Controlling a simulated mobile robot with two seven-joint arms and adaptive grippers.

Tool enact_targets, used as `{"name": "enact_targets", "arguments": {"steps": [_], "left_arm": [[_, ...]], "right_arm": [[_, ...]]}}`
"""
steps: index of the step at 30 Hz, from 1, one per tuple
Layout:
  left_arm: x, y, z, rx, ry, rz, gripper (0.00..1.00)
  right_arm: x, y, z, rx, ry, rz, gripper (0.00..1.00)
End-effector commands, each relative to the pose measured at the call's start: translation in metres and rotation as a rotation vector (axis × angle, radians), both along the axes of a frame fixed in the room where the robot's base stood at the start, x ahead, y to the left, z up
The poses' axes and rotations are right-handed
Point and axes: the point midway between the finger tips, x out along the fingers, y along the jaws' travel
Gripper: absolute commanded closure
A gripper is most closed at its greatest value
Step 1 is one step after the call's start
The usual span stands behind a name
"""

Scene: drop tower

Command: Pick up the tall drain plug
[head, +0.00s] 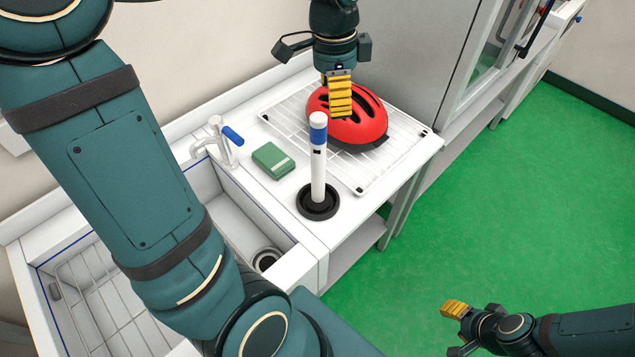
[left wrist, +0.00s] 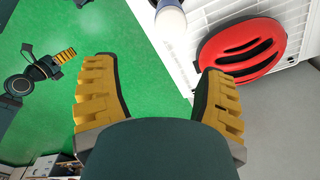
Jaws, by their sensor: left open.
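The tall drain plug (head: 318,172) stands upright on the white counter beside the sink. It has a white stem, a blue band near the top and a round black base. In the left wrist view its rounded top (left wrist: 170,22) shows at the upper edge, beyond the fingers. My left gripper (head: 340,98) is open and empty, pointing down in front of the red helmet and apart from the plug. Its two yellow fingers (left wrist: 160,95) are spread in the left wrist view. My right gripper (head: 457,328) is low over the green floor at the right; its opening is unclear.
The red helmet (head: 352,128) sits on a white wire rack (head: 372,178) behind the plug. A green box (head: 273,160) lies left of the plug. A tap (head: 220,140) stands over the sink (head: 232,205), with a drain (head: 266,260). A grey cabinet stands behind.

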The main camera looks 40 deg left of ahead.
Motion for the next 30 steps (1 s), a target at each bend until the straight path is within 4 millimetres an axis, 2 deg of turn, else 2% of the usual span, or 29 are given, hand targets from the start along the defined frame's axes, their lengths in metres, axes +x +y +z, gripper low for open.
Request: {"name": "enact_targets", "arguments": {"steps": [1, 3, 7, 18, 26, 30], "left_arm": [[-0.009, 0.009, 0.02, 0.016, 0.001, -0.011, 0.28], [-0.018, 0.016, 0.035, 0.03, 0.011, -0.025, 0.28], [-0.027, 0.022, 0.041, 0.041, 0.026, -0.037, 0.28], [-0.027, 0.022, -0.024, 0.04, 0.031, -0.037, 0.28], [-0.026, 0.022, -0.043, 0.04, 0.028, -0.037, 0.28], [-0.024, 0.023, -0.06, 0.04, 0.031, -0.037, 0.28]], "right_arm": [[0.0, 0.0, 0.003, 0.0, -0.001, 0.0, 0.53], [0.001, 0.0, 0.004, 0.0, -0.002, -0.001, 0.53], [0.001, 0.0, 0.003, 0.0, -0.002, -0.002, 0.53], [0.001, 0.0, -0.009, -0.002, -0.001, -0.002, 0.53], [0.001, 0.0, -0.011, -0.003, -0.001, -0.002, 0.53], [0.001, 0.0, -0.014, -0.003, -0.001, -0.002, 0.53]]}}
